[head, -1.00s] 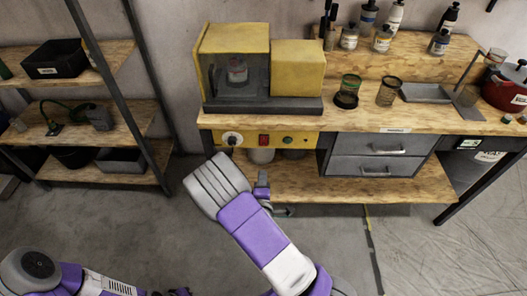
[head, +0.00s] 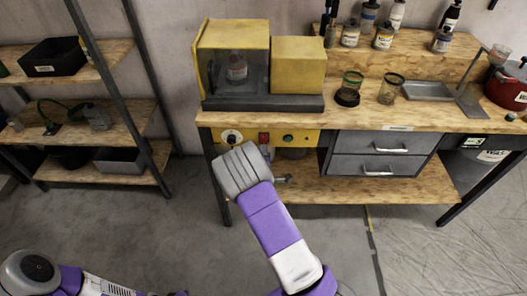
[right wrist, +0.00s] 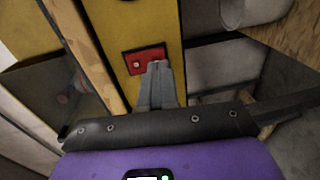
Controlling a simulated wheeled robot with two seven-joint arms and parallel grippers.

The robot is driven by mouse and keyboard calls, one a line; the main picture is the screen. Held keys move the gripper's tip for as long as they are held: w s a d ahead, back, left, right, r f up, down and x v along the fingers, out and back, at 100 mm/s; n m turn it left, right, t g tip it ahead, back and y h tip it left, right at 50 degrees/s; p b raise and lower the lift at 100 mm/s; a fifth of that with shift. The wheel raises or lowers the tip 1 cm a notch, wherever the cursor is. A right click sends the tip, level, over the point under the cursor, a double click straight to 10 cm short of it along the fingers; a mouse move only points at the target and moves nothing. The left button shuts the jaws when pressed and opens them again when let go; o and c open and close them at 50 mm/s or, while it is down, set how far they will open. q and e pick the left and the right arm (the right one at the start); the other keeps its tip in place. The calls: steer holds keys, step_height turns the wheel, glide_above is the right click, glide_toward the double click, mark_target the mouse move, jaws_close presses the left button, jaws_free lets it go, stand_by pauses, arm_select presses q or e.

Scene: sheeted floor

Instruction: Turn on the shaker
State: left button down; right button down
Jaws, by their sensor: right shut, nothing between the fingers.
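The shaker (head: 225,60) is a yellow machine with a clear front, standing on the bench, with a can (head: 237,67) inside. The yellow panel (head: 301,140) below it carries a white dial (head: 231,136), a red switch (head: 264,137) and a green button (head: 288,138). The red switch (right wrist: 137,62) shows close up in the right wrist view. My right gripper (right wrist: 158,68) is shut and empty. Its fingertips overlap the right part of the switch in that view; I cannot tell whether they touch. My left gripper is out of view; only part of the left arm shows.
The wooden bench top (head: 370,120) overhangs the panel. Grey drawers (head: 375,153) are to the right of it, and a lower shelf (head: 350,188) lies beneath. Jars, bottles and a red pot (head: 508,88) stand on the bench. A shelf rack (head: 80,120) is at left.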

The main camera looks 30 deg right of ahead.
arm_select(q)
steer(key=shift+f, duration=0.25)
arm_select(e)
steer(key=shift+x, duration=0.8)
